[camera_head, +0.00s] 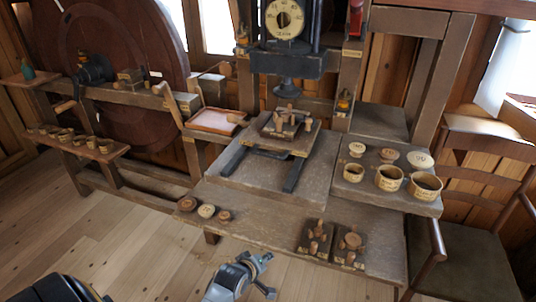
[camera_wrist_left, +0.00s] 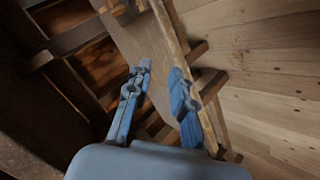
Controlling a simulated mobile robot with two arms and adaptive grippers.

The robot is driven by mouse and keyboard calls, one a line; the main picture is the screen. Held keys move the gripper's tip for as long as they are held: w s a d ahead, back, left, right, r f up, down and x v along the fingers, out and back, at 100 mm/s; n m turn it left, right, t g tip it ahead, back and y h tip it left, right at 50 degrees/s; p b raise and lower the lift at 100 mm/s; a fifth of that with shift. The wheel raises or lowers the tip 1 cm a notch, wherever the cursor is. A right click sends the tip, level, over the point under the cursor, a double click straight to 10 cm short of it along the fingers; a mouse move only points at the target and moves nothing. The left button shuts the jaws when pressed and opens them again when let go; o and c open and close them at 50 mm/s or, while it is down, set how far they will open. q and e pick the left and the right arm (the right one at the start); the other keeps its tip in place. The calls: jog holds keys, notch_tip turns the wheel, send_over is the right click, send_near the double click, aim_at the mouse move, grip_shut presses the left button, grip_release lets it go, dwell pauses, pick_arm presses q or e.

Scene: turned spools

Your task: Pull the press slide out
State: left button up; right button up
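The press slide (camera_head: 299,152) is a wooden board lying on two dark rails (camera_head: 294,172) beneath the press head (camera_head: 287,88). Small turned wooden pieces (camera_head: 286,122) stand on it. My left gripper (camera_head: 266,275) is low in front of the bench, clear of the slide and touching nothing that I can see. In the left wrist view its two blue fingers (camera_wrist_left: 158,88) are apart with nothing held between them. A wooden board edge (camera_wrist_left: 172,28) shows beyond them there; I cannot tell which board. My right gripper is in neither view.
The bench (camera_head: 255,214) has wooden discs (camera_head: 206,211) at its front left and two small dark stands with pegs (camera_head: 315,238) at its front right. Round boxes (camera_head: 389,178) and lids (camera_head: 388,155) sit on the right shelf. A chair (camera_head: 465,240) stands at right.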

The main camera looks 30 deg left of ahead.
pick_arm(q)
jog(key=w+a+r+n+t, duration=0.1)
jog(key=w+a+r+n, duration=0.1)
jog(key=r, duration=0.6)
jog(key=w+a+r+n+t, duration=0.1)
jog(key=a+r+n+t, duration=0.1)
jog(key=r, duration=0.6)
jog(key=n+t+y, duration=0.2)
jog(key=n+y, duration=0.1)
jog(key=n, duration=0.2)
send_near(267, 155)
jog(key=p+x, duration=0.1)
jog(key=x, duration=0.8)
jog(key=shift+w+f, duration=0.1)
jog(key=shift+w, duration=0.05)
grip_shut()
